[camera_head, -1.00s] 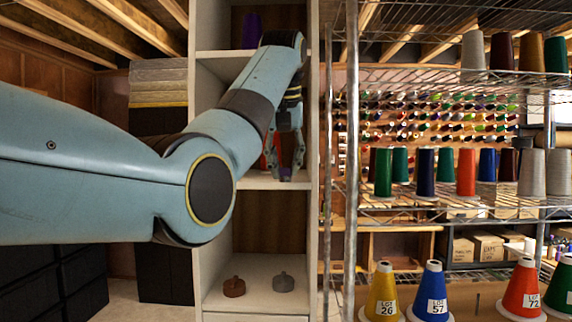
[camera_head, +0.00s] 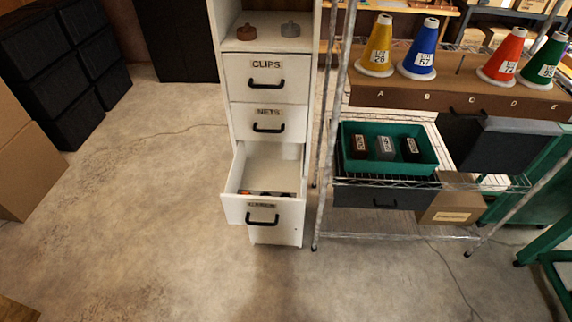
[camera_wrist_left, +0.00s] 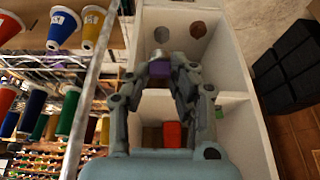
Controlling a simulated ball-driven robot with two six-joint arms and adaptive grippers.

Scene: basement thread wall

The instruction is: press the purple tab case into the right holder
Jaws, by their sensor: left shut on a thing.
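In the left wrist view, my left gripper (camera_wrist_left: 165,62) is shut on a small purple piece that looks like the purple tab case (camera_wrist_left: 160,69). Most of the case is hidden between the fingers. The gripper is in front of the white shelf unit (camera_wrist_left: 234,77), which also shows in the head view (camera_head: 239,119). In the wrist view, a red block (camera_wrist_left: 172,134) stands in a compartment beyond the gripper. I cannot make out the right holder in either view. My right gripper is in neither view.
The lowest labelled drawer (camera_head: 234,207) is pulled out. A wire rack beside it bears a green tray (camera_head: 433,166) of labelled cases and several cones.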

